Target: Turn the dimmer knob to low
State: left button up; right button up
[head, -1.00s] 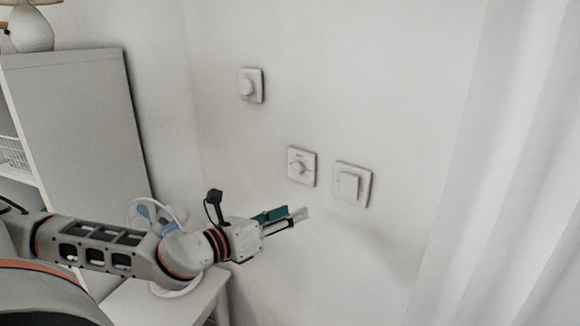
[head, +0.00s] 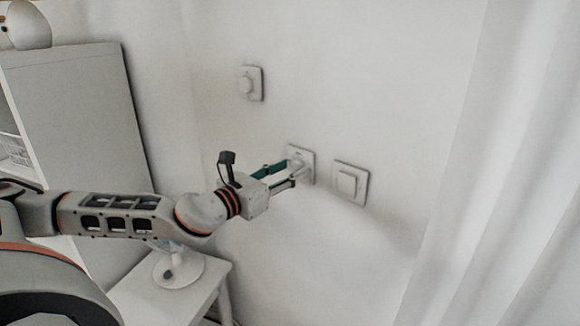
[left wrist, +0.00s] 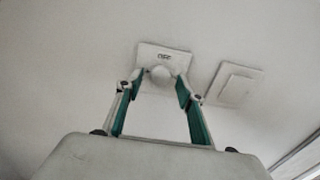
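A white square wall plate with a round knob and a small dark marking stands on the wall; the plate (head: 305,156) is in the middle of the head view. The knob (left wrist: 160,74) shows in the left wrist view; in the head view the fingers partly cover it. My left gripper (head: 294,171) is at this plate, its two green-padded fingers spread apart. In the left wrist view its fingertips (left wrist: 161,88) are on either side of the knob, with a gap on each side. Whether either finger touches it I cannot tell. My right gripper is not in view.
A flat switch (head: 350,183) is close to the right of the plate. A small white table (head: 150,306) with a fan (head: 178,271) stands below my left arm. A white curtain (head: 500,200) hangs at the right.

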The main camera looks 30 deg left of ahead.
pick_arm(q)
jog(key=shift+w, duration=0.35)
jog(key=shift+c, duration=0.5)
grip_shut()
